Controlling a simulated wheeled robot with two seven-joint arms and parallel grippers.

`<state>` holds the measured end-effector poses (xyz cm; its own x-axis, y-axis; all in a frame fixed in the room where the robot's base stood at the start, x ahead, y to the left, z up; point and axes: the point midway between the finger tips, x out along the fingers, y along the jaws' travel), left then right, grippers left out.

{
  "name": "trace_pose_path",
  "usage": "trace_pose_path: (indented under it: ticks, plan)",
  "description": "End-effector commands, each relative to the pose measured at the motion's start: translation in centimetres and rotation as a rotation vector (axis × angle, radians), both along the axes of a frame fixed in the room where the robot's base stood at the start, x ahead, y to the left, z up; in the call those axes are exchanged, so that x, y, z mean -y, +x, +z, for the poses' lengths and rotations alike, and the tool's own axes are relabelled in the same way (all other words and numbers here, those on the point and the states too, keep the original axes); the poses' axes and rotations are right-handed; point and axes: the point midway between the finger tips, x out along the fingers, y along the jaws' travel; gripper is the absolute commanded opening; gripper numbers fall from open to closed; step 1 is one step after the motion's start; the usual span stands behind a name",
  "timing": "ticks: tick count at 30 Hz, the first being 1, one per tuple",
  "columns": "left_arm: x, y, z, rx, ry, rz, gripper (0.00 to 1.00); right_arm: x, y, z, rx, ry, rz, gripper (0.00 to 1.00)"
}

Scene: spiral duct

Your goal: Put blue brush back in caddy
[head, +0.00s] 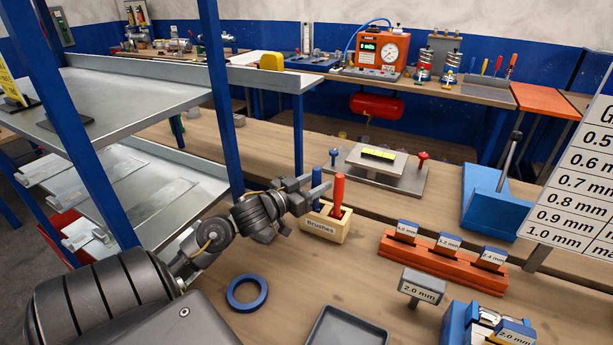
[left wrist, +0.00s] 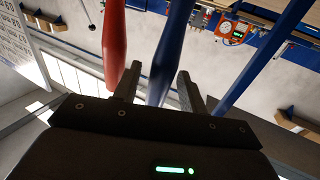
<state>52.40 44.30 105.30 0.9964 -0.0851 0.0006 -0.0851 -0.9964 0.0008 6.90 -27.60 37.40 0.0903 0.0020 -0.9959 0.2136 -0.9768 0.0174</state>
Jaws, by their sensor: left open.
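The wooden caddy (head: 325,228), labelled "Brushes", stands on the bench. The red brush (head: 339,192) stands upright in it. The blue brush (head: 316,180) stands at the caddy's left side, handle up; its lower end appears to be in the caddy, though how deep it sits is hidden. My left gripper (head: 310,192) is beside its handle. In the left wrist view, the blue brush (left wrist: 170,50) runs between the two open fingers of my left gripper (left wrist: 158,85), and the red brush (left wrist: 114,40) is just outside the left finger. My right gripper is not in view.
A blue ring (head: 247,293) and a grey tray (head: 346,330) lie in front. An orange block with labelled gauges (head: 442,263) is right of the caddy. A metal plate fixture (head: 375,171) stands behind.

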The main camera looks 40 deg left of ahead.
Motion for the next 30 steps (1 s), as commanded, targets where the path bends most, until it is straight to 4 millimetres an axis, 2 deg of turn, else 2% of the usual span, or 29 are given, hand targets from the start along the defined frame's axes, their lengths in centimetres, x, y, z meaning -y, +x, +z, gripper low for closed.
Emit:
trace_pose_path:
  ticks: [5,12,18,24,30]
  plan:
    - [-0.2,-1.9,-0.1,-0.001,0.002,0.000,0.42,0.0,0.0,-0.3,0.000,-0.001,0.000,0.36]
    - [-0.5,-6.7,-0.1,-0.003,0.002,0.000,0.42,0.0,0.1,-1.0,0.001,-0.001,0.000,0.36]
    - [-0.9,-10.0,0.0,-0.002,0.001,0.001,0.42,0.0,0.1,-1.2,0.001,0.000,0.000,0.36]
    - [-1.0,-11.7,0.1,0.000,0.000,0.001,0.42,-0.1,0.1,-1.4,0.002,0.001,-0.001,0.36]
    - [-1.0,-12.0,0.2,0.001,0.001,0.000,0.42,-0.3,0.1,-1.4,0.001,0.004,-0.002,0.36]
